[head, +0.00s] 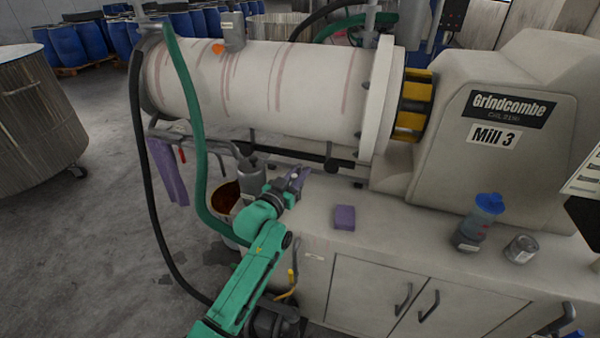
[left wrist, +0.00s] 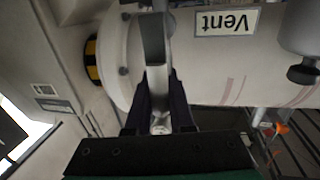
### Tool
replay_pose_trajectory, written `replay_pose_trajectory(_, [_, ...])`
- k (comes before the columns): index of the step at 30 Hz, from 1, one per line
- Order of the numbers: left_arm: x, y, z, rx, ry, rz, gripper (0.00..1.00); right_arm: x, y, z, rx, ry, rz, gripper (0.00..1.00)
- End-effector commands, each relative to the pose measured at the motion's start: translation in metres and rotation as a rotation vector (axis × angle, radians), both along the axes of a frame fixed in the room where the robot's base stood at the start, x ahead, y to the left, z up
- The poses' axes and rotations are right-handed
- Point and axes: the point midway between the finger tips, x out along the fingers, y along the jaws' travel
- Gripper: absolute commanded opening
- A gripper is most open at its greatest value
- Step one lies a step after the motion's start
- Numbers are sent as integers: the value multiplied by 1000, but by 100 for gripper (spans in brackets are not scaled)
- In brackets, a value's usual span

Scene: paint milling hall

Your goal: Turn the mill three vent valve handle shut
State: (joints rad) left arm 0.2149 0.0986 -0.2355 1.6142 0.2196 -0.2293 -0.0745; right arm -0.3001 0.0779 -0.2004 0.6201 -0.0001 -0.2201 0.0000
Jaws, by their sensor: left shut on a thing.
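The vent valve handle (left wrist: 154,50) is a grey lever. The gripper is shut on the lever. A "Vent" label (left wrist: 226,22) shows upside down beside it. In the head view my left gripper (head: 296,181) is in front of and below the pale drum (head: 255,85) of Mill 3. The handle is too small and covered there to read its angle. My right gripper is out of view.
A purple sponge (head: 344,217), a blue-capped bottle (head: 480,220) and a metal tin (head: 520,248) stand on the mill's base. A green hose (head: 198,140) and a black hose (head: 141,170) hang left of my arm. A bucket (head: 224,197) sits behind it.

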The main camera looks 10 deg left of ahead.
Motion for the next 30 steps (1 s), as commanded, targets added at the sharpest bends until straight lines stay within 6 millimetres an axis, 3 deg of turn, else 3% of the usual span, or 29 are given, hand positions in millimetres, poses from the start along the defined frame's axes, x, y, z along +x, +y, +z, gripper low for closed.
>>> replay_pose_trajectory(19, [0,-2,0,23,-1,0,0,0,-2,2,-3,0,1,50])
replay_pose_trajectory(30, [-1,-14,-1,224,-13,-1,0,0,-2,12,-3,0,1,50])
